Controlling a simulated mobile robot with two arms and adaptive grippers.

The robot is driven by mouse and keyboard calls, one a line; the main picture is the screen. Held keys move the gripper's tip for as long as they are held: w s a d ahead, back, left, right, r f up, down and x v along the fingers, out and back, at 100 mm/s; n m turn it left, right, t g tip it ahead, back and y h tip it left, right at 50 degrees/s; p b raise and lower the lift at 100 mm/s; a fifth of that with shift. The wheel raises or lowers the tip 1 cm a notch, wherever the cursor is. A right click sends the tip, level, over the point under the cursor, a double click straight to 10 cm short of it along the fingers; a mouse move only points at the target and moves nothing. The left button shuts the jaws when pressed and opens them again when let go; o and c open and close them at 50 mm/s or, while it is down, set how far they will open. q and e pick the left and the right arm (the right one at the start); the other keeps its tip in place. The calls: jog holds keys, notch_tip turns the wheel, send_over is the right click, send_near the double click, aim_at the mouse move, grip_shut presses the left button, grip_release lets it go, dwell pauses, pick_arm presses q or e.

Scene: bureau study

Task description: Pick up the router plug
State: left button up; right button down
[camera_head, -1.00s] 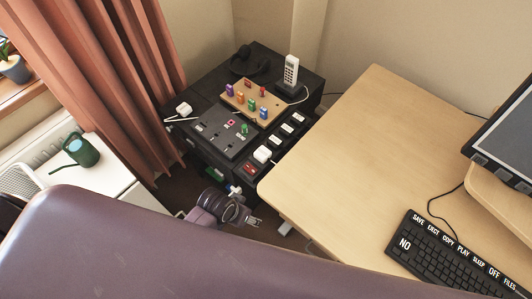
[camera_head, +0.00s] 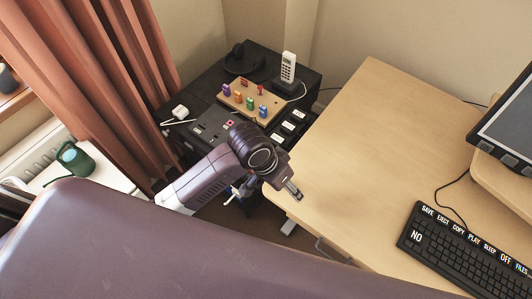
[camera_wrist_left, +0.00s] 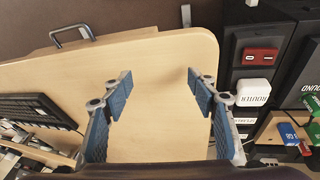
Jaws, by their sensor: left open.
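The router plug (camera_wrist_left: 253,92) is a white block lettered ROUTER, seated in a dark socket strip (camera_wrist_left: 238,63) right of the desk in the left wrist view. In the head view my left arm hides it. My left gripper (camera_head: 295,194) is above the near left corner of the desk in the head view. In the left wrist view the gripper (camera_wrist_left: 158,82) is open and empty over bare desk top, with the plug to the right of its fingers. My right gripper is not in view.
A red socket piece (camera_wrist_left: 260,55) sits beside the plug. The black cabinet also bears a board of coloured plugs (camera_head: 250,101), a cordless phone (camera_head: 288,68) and another white plug (camera_head: 180,112). The desk (camera_head: 365,150) is mostly bare; a keyboard (camera_head: 465,255) lies on its right.

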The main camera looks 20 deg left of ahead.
pick_arm(q)
jog(key=shift+g+y, duration=0.6)
jog(key=shift+y, duration=0.2)
jog(key=w+a, duration=0.1)
jog(key=w, duration=0.1)
jog(key=w+a, duration=0.1)
jog(key=w, duration=0.1)
jog(key=w+r, duration=0.1)
jog(key=w, duration=0.1)
jog(key=shift+w+a, duration=0.2)
jog(key=shift+a, duration=0.2)
jog(key=shift+n+g+y, duration=0.4)
jog(key=shift+n+y, duration=0.3)
jog(key=shift+y, duration=0.2)
jog(key=w+a+r, duration=0.1)
jog(key=w+a, duration=0.1)
jog(key=w+a+r, duration=0.1)
jog(key=w+a, duration=0.1)
jog(key=w+a+r, duration=0.1)
jog(key=w+a, duration=0.1)
jog(key=a, duration=0.1)
jog(key=shift+r, duration=0.15)
jog(key=shift+a+f, duration=0.15)
jog(key=shift+f, duration=0.3)
jog(key=f, duration=0.6)
jog(key=shift+d+f+p, duration=0.3)
jog(key=shift+f+p, duration=0.05)
jog(key=shift+p, duration=0.05)
jog(key=c, duration=1.2)
